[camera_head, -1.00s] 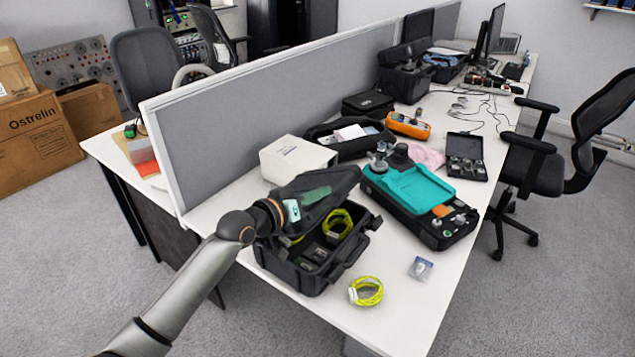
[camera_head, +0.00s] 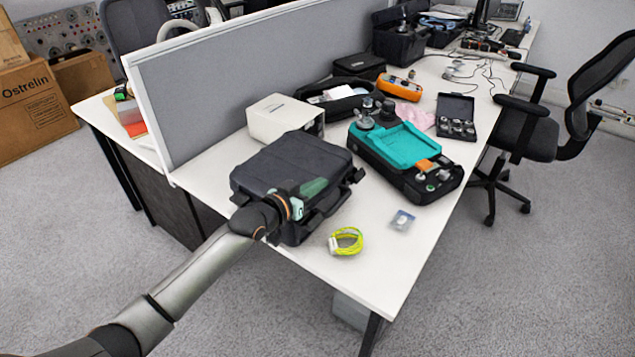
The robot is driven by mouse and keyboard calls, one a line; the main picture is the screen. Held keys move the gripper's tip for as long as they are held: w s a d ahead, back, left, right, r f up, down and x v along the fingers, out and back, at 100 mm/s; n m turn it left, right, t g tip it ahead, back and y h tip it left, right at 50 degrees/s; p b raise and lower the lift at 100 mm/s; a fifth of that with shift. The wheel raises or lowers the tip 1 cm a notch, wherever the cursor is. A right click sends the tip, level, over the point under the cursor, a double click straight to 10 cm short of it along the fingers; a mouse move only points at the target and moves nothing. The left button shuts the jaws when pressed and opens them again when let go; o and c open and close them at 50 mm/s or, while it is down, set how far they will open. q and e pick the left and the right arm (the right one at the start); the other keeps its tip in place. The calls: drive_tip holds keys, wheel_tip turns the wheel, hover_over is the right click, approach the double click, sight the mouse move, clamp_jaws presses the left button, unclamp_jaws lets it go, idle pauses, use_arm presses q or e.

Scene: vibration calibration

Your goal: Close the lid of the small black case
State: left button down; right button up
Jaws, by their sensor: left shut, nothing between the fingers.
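The black case (camera_head: 285,165) sits at the near end of the white table. Its lid lies flat over the body and covers what is inside; I cannot tell whether it is latched. My left gripper (camera_head: 298,207) is shut and empty at the case's front side, at or just above the lid's near edge. I cannot tell whether it touches. A green patch (camera_head: 313,188) shows on the lid beside it. My right gripper is not in view.
A yellow cable coil (camera_head: 346,241) and a small packet (camera_head: 402,220) lie right of the case. A white box (camera_head: 284,118) stands behind it, and a teal-topped black instrument (camera_head: 402,150) to the right. A small open black box (camera_head: 456,115) holds small parts. A grey partition (camera_head: 230,90) runs behind.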

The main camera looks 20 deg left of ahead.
use_arm(q)
drive_tip(key=shift+f, duration=0.15)
wheel_tip(320, 180, up, 5)
drive_tip(key=p, duration=0.5)
drive_tip(key=v, duration=0.9)
drive_tip(key=shift+s+f+b, duration=0.3)
drive_tip(key=shift+s, duration=0.2)
drive_tip(key=s+d+f+g+y, duration=0.1)
drive_tip(key=s+f+g, duration=0.1)
drive_tip(key=s+f, duration=0.9)
drive_tip(key=s+d+f+n+g+y, duration=0.1)
drive_tip(key=s+f+g+y, duration=0.1)
drive_tip(key=s+f, duration=0.9)
drive_tip(key=s, duration=0.3)
drive_tip(key=shift+d+f+g+p, duration=0.25)
drive_tip(key=shift+d+g+p, duration=0.1)
drive_tip(key=shift+g+p, duration=0.05)
